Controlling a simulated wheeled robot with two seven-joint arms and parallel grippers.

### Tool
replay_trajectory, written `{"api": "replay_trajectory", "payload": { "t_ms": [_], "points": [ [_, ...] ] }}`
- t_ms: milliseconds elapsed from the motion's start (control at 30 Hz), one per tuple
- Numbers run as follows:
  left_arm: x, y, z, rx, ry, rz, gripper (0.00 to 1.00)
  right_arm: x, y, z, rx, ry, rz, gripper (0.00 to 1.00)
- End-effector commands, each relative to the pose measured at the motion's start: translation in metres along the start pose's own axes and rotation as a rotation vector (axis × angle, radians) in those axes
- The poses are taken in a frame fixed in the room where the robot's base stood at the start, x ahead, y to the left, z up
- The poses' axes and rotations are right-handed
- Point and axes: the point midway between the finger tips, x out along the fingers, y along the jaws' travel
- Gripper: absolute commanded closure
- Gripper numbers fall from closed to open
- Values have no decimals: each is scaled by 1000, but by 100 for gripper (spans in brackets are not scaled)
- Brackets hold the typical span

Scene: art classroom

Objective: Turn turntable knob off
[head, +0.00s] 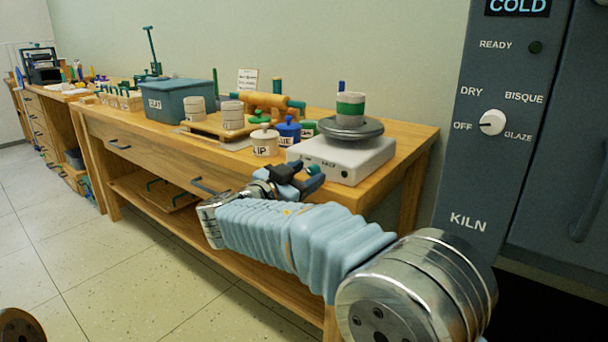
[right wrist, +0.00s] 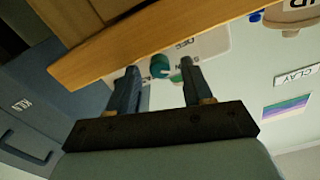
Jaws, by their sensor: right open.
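The turntable has a white box base (head: 340,160) and a grey disc (head: 345,128), and stands at the near right end of the wooden bench. A white pot with a green band (head: 350,106) sits on the disc. A teal knob (right wrist: 160,66) on the turntable's front shows in the right wrist view, between my two fingertips as seen there. My right gripper (head: 301,178) is open at the front of the base, with a finger on either side of the knob; I cannot tell whether either touches it. My left gripper is not in view.
The wooden bench edge (right wrist: 110,50) runs close by the right gripper. Left of the turntable stand a blue jar (head: 288,132), a white labelled jar (head: 264,143) and a teal box (head: 180,101). A grey kiln panel (head: 470,185) stands at the right.

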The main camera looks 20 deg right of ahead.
Motion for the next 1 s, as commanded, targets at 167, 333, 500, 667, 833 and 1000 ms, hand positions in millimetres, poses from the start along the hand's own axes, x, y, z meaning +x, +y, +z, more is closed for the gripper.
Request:
{"api": "replay_trajectory", "payload": {
  "t_ms": [167, 333, 500, 667, 833, 1000],
  "points": [
    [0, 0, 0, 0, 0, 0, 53, 0, 0, 0, 0, 0, 0, 51],
    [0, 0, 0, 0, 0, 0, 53, 0, 0, 0, 0, 0, 1, 77],
    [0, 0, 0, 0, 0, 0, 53, 0, 0, 0, 0, 0, 1, 100],
    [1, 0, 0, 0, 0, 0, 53, 0, 0, 0, -7, 0, 1, 100],
    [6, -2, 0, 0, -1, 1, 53, 0, 0, 2, -51, 0, 1, 100],
    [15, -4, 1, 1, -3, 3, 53, 0, 1, 3, -148, 1, 1, 100]
  ]
}}
